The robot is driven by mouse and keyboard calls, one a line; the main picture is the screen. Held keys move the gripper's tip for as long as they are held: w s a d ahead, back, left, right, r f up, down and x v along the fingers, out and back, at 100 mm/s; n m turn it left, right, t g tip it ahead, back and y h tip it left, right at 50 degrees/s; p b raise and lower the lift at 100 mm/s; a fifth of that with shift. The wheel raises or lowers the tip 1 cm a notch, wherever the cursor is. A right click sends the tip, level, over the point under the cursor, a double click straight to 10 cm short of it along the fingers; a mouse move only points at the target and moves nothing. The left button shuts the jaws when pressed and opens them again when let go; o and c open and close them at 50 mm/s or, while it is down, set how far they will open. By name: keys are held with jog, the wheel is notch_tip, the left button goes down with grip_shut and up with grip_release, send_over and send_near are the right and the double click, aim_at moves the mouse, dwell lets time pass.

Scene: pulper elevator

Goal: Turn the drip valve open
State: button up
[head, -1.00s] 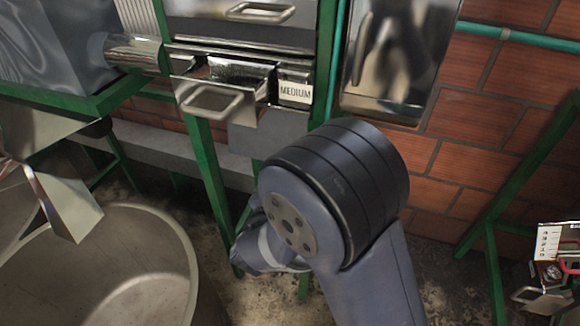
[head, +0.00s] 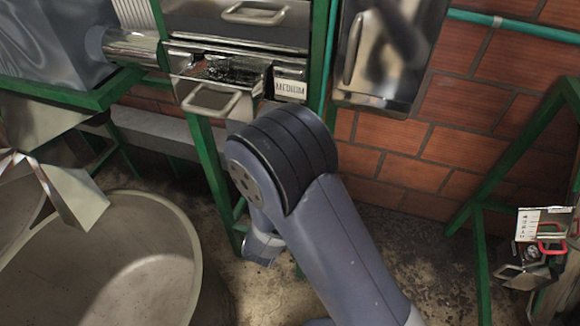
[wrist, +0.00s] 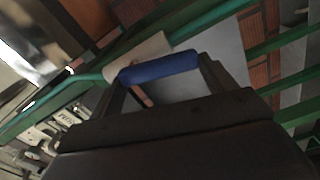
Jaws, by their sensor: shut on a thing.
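In the wrist view, my gripper (wrist: 160,82) has its two dark fingers on either side of a blue rounded bar (wrist: 158,67). It is shut on this bar, which spans the space between the fingertips. I cannot tell whether the bar is part of the drip valve; no drip valve can be clearly made out. In the head view my arm hides the gripper and whatever it holds.
A metal machine with an open drawer marked MEDIUM (head: 290,88) stands on a green frame (head: 210,165). A large round bin (head: 185,250) is at lower left. A teal pipe (head: 540,34) crosses the brick wall. A small box with a red handle (head: 550,246) is at right.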

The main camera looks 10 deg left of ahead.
jog(key=shift+d+f+n+p, duration=0.1)
jog(key=shift+d+n+p, duration=0.15)
jog(key=shift+n, duration=0.45)
jog(key=shift+d+f+n+p, duration=0.1)
jog(key=shift+n+p, duration=0.15)
jog(key=shift+n, duration=0.45)
jog(key=o, duration=1.4)
jog(key=shift+c, duration=0.2)
jog(key=shift+s, duration=0.15)
jog(key=s+b, duration=0.2)
jog(key=s, duration=0.8)
jog(key=shift+s+a, duration=0.3)
jog(key=shift+a, duration=0.1)
jog(key=shift+w, duration=0.1)
jog(key=w+p, duration=0.2)
jog(key=w, duration=0.8)
jog(key=shift+w+d, duration=0.35)
jog(key=shift+d, duration=0.05)
